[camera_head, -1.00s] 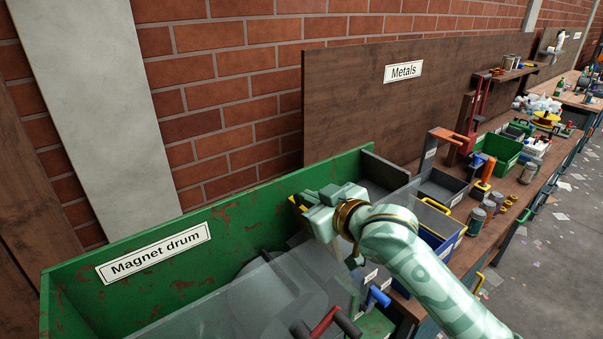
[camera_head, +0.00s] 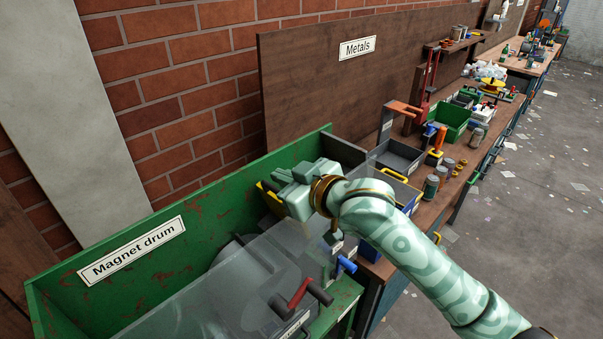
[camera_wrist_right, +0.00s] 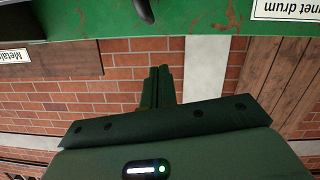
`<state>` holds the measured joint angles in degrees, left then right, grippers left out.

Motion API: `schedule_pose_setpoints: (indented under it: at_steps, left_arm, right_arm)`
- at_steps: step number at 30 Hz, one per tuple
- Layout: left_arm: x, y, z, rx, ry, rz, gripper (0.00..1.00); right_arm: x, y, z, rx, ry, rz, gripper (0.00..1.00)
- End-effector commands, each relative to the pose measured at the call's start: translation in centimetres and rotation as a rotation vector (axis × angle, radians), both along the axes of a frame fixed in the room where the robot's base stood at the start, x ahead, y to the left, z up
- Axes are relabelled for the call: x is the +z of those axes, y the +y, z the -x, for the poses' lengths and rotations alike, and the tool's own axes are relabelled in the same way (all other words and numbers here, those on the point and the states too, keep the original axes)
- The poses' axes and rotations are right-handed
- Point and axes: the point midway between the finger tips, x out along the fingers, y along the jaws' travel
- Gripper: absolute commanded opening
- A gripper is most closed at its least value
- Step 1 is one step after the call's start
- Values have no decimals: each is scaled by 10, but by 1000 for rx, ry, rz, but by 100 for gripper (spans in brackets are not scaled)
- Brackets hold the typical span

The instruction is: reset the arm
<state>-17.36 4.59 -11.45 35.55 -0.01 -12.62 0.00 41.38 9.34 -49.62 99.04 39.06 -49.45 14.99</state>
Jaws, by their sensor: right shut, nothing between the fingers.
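My right arm (camera_head: 420,240), pale green with a brown and gold wrist band, reaches in from the lower right of the head view. Its gripper (camera_head: 283,183) is over the right end of the green magnet drum housing (camera_head: 110,295), near the back wall. The fingertips are hard to make out there. In the right wrist view the two dark green fingers (camera_wrist_right: 158,85) lie together, shut and empty, with brick wall behind them. My left gripper is not in view.
A clear guard (camera_head: 215,285) and a red-handled lever (camera_head: 300,293) are at the drum's front. A grey bin (camera_head: 392,160), several cans and a green crate (camera_head: 450,120) stand on the bench to the right.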

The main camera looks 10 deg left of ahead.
Motion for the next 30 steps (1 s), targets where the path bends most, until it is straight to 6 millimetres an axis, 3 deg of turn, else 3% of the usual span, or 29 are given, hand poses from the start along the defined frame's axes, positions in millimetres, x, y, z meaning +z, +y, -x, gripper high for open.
schedule_pose_setpoints:
  at_steps: [6,13,16,19,23,27,30]
  left_arm:
    - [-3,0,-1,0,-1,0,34]
    - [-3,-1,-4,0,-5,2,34]
    - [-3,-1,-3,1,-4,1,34]
    - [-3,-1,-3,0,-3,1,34]
    - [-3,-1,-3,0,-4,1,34]
    - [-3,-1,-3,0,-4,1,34]
    - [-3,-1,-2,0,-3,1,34]
  right_arm:
    - [11,-33,28,-1,-3,-2,0]
    - [16,-45,39,-1,-3,-3,0]
    - [10,-50,42,-17,-2,3,0]
    - [-12,-68,48,-81,2,34,0]
    - [-64,-126,66,-261,32,151,0]
    - [-127,-217,109,-490,121,380,0]
    - [-156,-270,144,-602,190,536,0]
